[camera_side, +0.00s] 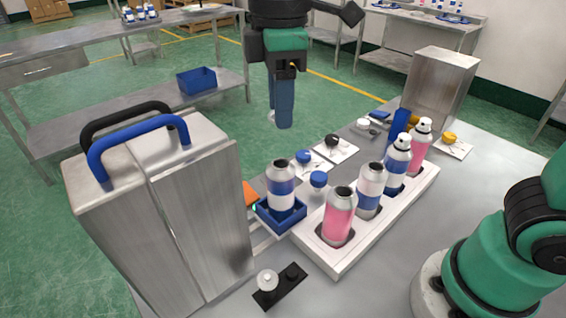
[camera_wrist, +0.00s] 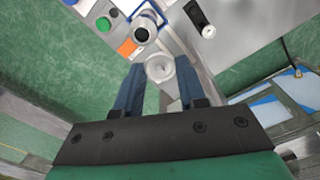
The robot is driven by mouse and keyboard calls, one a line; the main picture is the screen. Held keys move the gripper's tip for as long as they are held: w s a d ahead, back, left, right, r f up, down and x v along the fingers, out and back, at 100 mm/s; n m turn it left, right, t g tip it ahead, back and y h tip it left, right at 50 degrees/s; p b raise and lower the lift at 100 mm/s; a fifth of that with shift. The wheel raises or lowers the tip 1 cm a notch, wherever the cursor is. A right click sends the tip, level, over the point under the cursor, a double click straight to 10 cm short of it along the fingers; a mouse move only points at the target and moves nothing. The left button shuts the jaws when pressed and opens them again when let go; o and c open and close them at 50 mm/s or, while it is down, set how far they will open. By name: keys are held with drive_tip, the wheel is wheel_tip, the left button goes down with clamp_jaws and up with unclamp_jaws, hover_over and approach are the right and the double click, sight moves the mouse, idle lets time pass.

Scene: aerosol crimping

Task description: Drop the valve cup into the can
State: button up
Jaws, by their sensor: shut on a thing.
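My gripper (camera_side: 284,126) hangs in the air above and behind the can in the side view. Its blue fingers are shut on the valve cup (camera_wrist: 160,68), a pale round piece between the fingertips in the wrist view (camera_wrist: 160,72). In the side view only a small pale bit shows at the fingertips. The can (camera_side: 281,185), silver with a blue and white band and a dark open top, stands upright in a blue holder (camera_side: 284,220). The can also shows in the wrist view (camera_wrist: 141,34), just beyond the cup. The cup is apart from it.
A tall steel cabinet with handles (camera_side: 150,200) stands left of the holder. A white rack (camera_side: 335,262) with several cans stands at right. Caps on white cards (camera_side: 345,153) lie behind it. A black plate with a pale knob (camera_side: 267,281) lies in front.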

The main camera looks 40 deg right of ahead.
sight(281, 167)
drive_tip(key=f, duration=0.1)
drive_tip(key=w+d+f, duration=0.1)
drive_tip(key=w+f, duration=0.1)
drive_tip(key=f, duration=0.1)
drive_tip(key=shift+d, duration=0.35)
drive_tip(key=shift+f, duration=2.2)
drive_tip(key=shift+f, duration=0.15)
drive_tip(key=o, duration=0.9)
